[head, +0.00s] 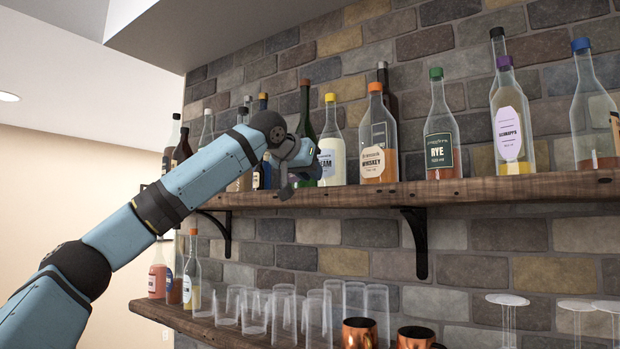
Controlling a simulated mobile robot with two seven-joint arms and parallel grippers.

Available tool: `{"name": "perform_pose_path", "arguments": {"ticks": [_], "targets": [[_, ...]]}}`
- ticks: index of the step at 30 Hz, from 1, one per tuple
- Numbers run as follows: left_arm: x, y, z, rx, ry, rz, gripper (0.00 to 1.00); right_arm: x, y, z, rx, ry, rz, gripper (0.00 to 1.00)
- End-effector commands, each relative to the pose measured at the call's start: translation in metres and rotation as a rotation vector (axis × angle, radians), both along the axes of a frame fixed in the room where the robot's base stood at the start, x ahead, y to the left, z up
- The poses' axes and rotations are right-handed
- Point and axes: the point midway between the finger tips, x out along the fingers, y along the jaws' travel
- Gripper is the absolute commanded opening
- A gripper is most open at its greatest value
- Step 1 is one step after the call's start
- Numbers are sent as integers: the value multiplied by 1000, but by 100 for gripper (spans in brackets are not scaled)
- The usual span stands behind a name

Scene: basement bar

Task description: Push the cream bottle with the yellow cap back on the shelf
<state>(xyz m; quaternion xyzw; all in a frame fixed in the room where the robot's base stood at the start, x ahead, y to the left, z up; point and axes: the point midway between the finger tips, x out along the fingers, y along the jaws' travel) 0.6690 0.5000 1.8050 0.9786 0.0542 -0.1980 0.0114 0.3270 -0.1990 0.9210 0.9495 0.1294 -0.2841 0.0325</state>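The cream bottle (335,150) with the yellow cap stands upright on the upper wooden shelf (480,190), near its front. Its label, ending in "EAM", is partly covered by my gripper. My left gripper (304,178) is at the bottle's left front side, at label height. I cannot tell whether it touches the bottle, or whether its fingers are open or shut. My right gripper is not in view.
A whiskey bottle (378,140) stands close to the right of the cream bottle. A green wine bottle (306,118) stands behind left. A rye bottle (441,135) is farther right. Clear glasses (255,312) and copper mugs (359,334) stand on the lower shelf.

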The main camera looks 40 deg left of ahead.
Motion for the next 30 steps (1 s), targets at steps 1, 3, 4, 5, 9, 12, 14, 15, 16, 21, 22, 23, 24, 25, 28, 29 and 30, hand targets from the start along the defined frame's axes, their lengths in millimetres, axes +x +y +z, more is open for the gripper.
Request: {"name": "perform_pose_path", "arguments": {"ticks": [1, 3, 4, 5, 9, 12, 14, 15, 16, 21, 22, 23, 24, 25, 28, 29, 30], "targets": [[-5, -1, -2, 0, 0, -1, 21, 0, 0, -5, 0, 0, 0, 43], [-12, -1, -2, 0, -1, -1, 21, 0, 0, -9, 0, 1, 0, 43], [-15, -2, -3, 0, 0, 0, 21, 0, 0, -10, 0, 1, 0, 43], [-19, -2, -3, 0, 0, 0, 21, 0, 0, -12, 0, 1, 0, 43], [-32, -3, -2, 0, 0, 0, 21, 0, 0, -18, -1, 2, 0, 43], [-42, -5, -2, 0, 0, -1, 21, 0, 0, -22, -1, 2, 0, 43], [-48, -5, -2, 0, -1, 0, 21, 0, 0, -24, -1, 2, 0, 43], [-52, -6, -2, 0, -2, 0, 21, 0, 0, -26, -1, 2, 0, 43], [-55, -6, -2, 1, -1, 0, 21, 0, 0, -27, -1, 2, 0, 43], [-72, -8, -2, 0, 0, 0, 21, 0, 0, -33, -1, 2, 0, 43], [-74, -8, -2, 0, 0, 0, 21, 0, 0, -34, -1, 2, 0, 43], [-76, -8, -1, 0, -1, 0, 21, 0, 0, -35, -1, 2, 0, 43], [-79, -9, -1, 0, -1, 0, 21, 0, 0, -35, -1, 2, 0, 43], [-80, -9, -1, -1, 0, 0, 21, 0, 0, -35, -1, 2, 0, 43], [-82, -9, 0, -1, 1, 1, 21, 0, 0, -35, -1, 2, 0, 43], [-83, -9, 0, -1, 1, 1, 21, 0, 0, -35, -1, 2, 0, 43], [-83, -9, 0, -1, 1, 1, 21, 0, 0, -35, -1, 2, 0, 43]]}}
